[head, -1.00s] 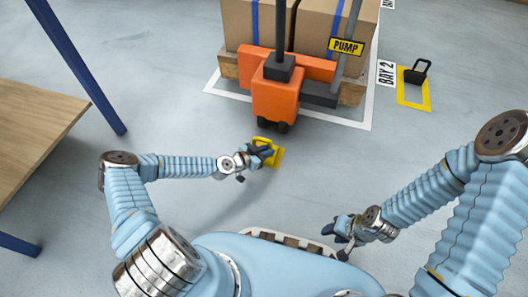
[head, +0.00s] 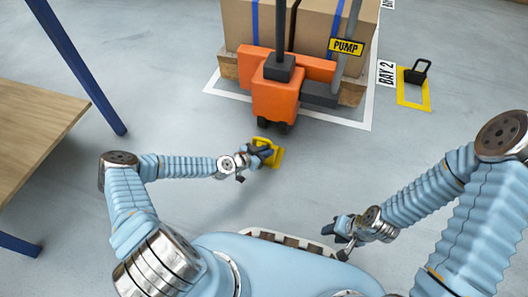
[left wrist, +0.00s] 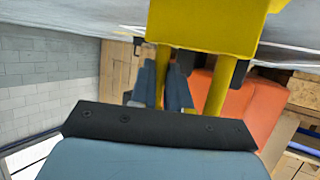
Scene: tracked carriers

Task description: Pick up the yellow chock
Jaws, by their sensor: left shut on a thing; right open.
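The yellow chock (head: 275,158) is at the tip of my left arm in the head view, just in front of the orange pallet jack. In the left wrist view the yellow chock (left wrist: 203,25) fills the top middle, with two yellow bars running down from its block. Whether the chock touches the floor is hard to tell. My right gripper (head: 339,229) is open and empty, low at the right of my base.
A black chock (head: 415,76) sits in a yellow floor outline by BAY 2 (head: 386,73). A wooden table (head: 35,125) is at left. Floor between is clear.

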